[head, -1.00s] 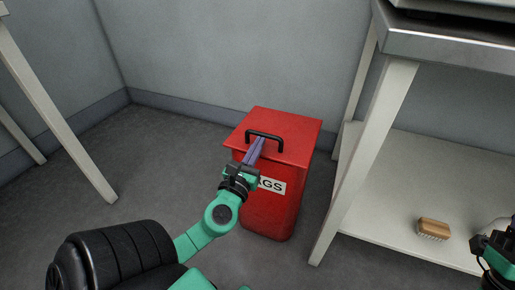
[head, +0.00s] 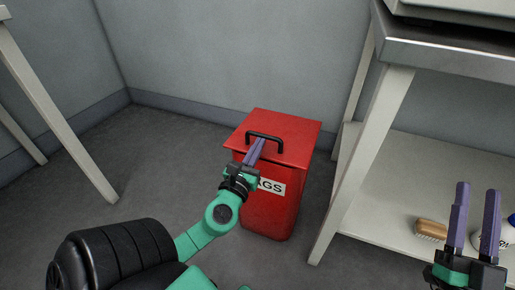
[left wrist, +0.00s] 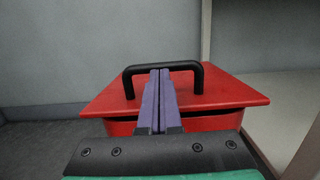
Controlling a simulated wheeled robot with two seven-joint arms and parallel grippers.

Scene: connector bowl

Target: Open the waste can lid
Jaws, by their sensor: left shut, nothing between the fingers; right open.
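The red waste can (head: 272,212) stands on the floor, with a partly covered white label on its front. Its flat red lid (head: 293,130) lies on top; a dark line shows under the front edge in the left wrist view (left wrist: 236,98). A black bar handle (head: 265,135) rises from the lid. My left gripper (head: 258,142) is shut and empty, its purple fingertips at the handle, overlapping the bar in the left wrist view (left wrist: 159,72). I cannot tell whether they touch it. My right gripper (head: 477,190) is open and empty at the lower right, away from the can.
A white-legged table with a lower shelf (head: 385,190) stands right of the can. A wooden brush (head: 431,229) lies on the shelf, beside a white round item (head: 478,239) partly hidden by my right gripper. Another table leg (head: 70,130) stands at left. Floor left of the can is clear.

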